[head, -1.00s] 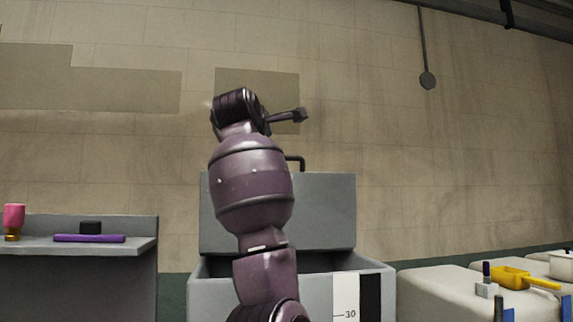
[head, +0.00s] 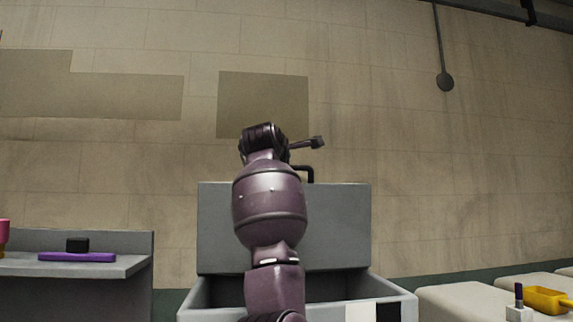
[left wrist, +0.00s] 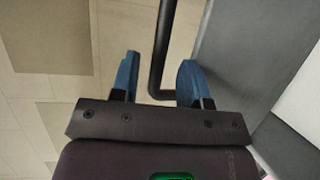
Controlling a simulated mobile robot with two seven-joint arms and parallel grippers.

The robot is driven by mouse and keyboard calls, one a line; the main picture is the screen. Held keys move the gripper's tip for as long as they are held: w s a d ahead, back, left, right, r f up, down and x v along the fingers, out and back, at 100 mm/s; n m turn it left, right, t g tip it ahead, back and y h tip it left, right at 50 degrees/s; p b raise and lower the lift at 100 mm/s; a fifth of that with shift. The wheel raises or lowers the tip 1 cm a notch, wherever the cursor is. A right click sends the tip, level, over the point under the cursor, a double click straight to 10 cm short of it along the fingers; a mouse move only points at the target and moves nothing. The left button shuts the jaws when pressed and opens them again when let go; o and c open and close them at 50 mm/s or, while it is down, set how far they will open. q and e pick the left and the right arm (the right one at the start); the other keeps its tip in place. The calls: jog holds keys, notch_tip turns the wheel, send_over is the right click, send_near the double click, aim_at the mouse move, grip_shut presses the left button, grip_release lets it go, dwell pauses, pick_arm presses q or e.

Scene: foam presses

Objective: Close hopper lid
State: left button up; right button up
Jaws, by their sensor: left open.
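The grey hopper (head: 200,309) stands ahead of me in the head view, partly hidden by my arm. Its lid (head: 338,225) stands upright at the back, so the hopper is open. A black bar handle (head: 309,172) sticks up at the lid's top edge. My left arm rises in front of the lid, and its gripper is hidden there. In the left wrist view my left gripper (left wrist: 158,78) is open, with blue fingers apart. The handle (left wrist: 161,45) shows between and beyond the fingers, not gripped. The lid (left wrist: 235,55) is to the right there. My right gripper is not in view.
A grey bench (head: 125,266) at the left holds a purple bar (head: 77,257), a black block (head: 77,244) and a pink item (head: 3,232). Pale foam blocks (head: 455,304) at the right carry a yellow scoop (head: 545,299). Bare wall is behind.

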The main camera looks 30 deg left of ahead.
pick_arm(q)
jog(key=shift+p+x, duration=0.55)
jog(key=shift+x, duration=1.4)
jog(key=shift+s, duration=0.1)
grip_shut()
